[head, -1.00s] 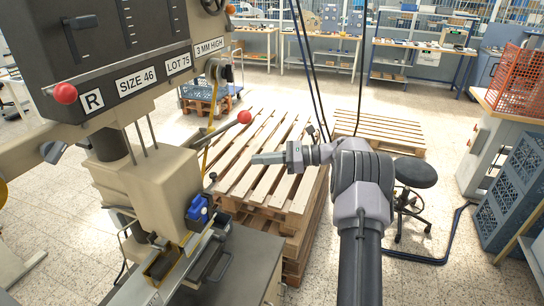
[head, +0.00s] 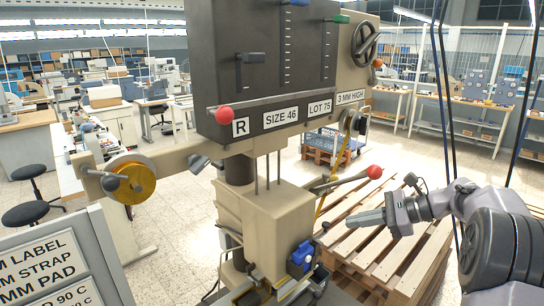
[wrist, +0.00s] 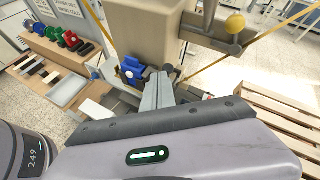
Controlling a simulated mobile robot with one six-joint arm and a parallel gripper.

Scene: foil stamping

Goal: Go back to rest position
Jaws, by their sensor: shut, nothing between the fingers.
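My gripper (head: 362,221) reaches in from the right in the head view, to the right of the stamping machine (head: 262,208) and apart from it. Its fingers are together and hold nothing. In the wrist view my gripper (wrist: 158,90) points toward the machine's lower part, with the blue clamp part (wrist: 132,70) just left of the fingertips. In the head view the blue part (head: 301,258) sits low on the machine front. The machine's dark panel (head: 275,65) reads R, SIZE 46, LOT 75, 3 MM HIGH.
Stacked wooden pallets (head: 385,245) lie behind and below my gripper. A red-knobbed lever (head: 374,171) sticks out from the machine near my gripper. A sign board (head: 50,265) stands at lower left. Workbenches (head: 468,104) line the back. Some floor between is open.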

